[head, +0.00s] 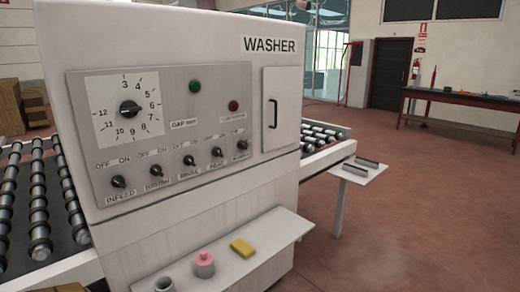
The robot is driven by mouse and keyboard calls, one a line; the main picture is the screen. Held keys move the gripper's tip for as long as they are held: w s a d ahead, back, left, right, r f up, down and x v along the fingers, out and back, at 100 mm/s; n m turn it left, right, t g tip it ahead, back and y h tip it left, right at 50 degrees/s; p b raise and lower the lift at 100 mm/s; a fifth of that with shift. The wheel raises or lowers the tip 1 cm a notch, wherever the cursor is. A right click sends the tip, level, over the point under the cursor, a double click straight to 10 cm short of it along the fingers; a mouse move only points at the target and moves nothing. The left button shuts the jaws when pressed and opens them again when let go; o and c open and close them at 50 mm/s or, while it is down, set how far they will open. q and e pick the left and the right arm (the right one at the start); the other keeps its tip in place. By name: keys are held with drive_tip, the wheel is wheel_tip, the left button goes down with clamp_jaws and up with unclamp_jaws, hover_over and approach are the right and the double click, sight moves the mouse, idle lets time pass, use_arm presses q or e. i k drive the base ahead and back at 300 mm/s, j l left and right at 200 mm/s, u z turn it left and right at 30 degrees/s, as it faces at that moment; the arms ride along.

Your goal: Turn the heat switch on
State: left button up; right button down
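The white washer machine (170,50) stands at the left centre with a control panel (160,105) on its front. A row of several black rotary switches runs along the lower panel, with OFF and ON marked above them. The heat switch (217,152) appears to be the fourth from the left, between the rinse switch (190,160) and the blower switch (241,146). The small labels are hard to read, and I cannot tell which way the heat switch points. Neither of my grippers shows in the head view.
Above the switches are a dial (130,109), a green button (195,86) and a red button (234,105). A shelf (225,272) below holds a grey cup (164,285), a pink-topped jar (204,264) and a yellow sponge (242,248). Roller conveyors flank the machine. Floor at right is clear.

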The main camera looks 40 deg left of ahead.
sight(217, 152)
drive_tip(key=i+u, duration=0.35)
drive_tip(key=i, duration=0.15)
drive_tip(key=i+l+u, duration=0.15)
drive_tip(key=i+u, duration=0.2)
drive_tip(key=i, duration=0.15)
drive_tip(key=i+l+u, duration=0.3)
drive_tip(key=i, duration=0.2)
